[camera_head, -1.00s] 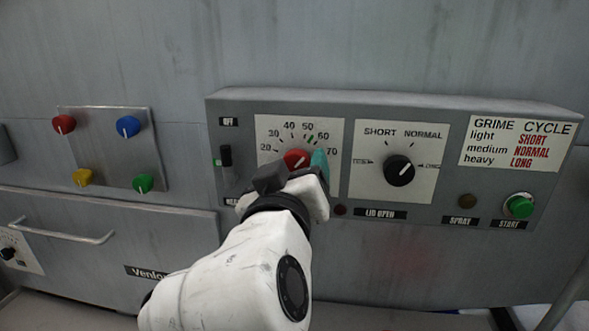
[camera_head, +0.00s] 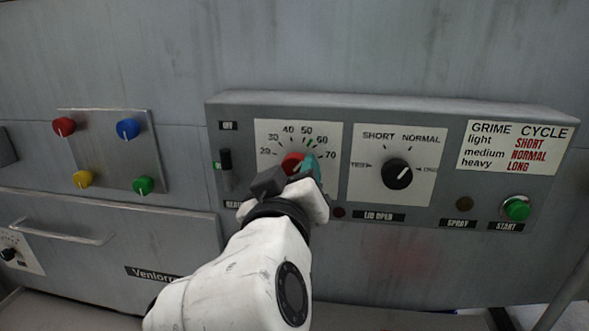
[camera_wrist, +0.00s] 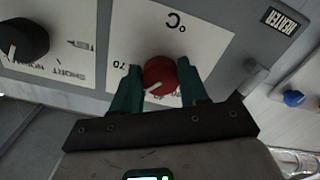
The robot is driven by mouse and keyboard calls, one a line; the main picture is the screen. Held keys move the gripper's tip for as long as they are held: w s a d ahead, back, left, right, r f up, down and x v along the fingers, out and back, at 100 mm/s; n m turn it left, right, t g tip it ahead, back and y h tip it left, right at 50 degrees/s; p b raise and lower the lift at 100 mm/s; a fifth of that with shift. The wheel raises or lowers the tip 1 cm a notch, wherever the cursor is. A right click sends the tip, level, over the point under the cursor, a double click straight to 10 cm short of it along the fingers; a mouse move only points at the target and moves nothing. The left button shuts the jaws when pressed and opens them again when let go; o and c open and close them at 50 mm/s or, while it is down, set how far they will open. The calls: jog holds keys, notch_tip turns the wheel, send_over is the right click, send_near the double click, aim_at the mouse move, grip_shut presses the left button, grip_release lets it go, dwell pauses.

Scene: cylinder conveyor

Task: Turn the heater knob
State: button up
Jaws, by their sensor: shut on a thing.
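The heater knob (camera_head: 292,162) is red and sits on a white temperature dial (camera_head: 266,133) marked 20 to 70, with a green mark between 50 and 60. My gripper (camera_head: 306,167) reaches the dial from below and hides the knob's lower part in the head view. In the wrist view, the red knob (camera_wrist: 160,74) lies between the two teal fingers of my gripper (camera_wrist: 159,70), which are shut on its sides. The knob's white pointer line shows there, slanting to the lower left, on the side of the printed 70.
A green start button (camera_head: 516,209) is at the far right. Several coloured knobs sit on a plate (camera_head: 108,150) at left.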

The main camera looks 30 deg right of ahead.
jog(key=shift+n+p, duration=0.4)
jog(key=shift+n, duration=0.3)
jog(key=o, duration=1.1)
jog(key=shift+c, duration=0.2)
jog(key=b+v, duration=0.1)
jog(key=v, duration=1)
